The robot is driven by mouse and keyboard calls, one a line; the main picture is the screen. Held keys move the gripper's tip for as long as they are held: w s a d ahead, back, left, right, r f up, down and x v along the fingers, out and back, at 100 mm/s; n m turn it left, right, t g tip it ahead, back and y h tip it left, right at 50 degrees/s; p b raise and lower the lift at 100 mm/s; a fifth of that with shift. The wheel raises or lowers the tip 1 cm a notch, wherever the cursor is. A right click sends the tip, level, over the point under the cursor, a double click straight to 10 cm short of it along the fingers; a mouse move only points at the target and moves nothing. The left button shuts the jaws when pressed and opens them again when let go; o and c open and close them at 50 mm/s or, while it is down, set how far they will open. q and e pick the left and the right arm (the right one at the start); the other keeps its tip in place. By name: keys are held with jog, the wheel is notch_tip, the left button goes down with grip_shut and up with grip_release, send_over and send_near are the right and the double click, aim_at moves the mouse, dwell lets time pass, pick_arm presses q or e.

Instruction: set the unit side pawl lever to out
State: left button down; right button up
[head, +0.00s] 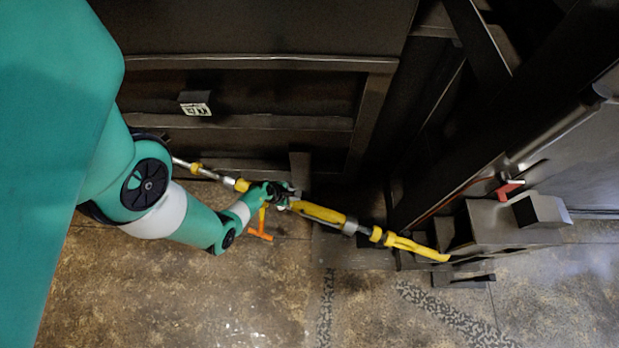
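A yellow and silver ratchet turnbuckle (318,212) runs slantwise from the dark machine at the left to a bracket at the lower right. My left arm comes in from the left, and its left gripper (284,194) is at the middle of the turnbuckle, overlapping it in the head view. An orange T-shaped handle (260,228) hangs just below the gripper. The pawl lever cannot be made out clearly; the gripper and wrist cover that part. The finger opening is too small and dark to read. My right gripper is out of view.
The dark machine wall (240,90) with ledges stands behind the turnbuckle. A dark bracket block (495,225) and a red lever (508,189) are at the right. The brown floor (200,290) in front is clear.

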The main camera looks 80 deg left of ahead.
pick_arm(q)
jog(key=shift+f, duration=0.1)
jog(key=c, duration=0.8)
grip_release()
jog(key=shift+s+r+p, duration=0.15)
jog(key=shift+r+p, duration=0.15)
jog(key=shift+r, duration=0.15)
jog(key=p+v, duration=0.6)
jog(key=v, duration=0.5)
jog(key=shift+d+f, duration=0.1)
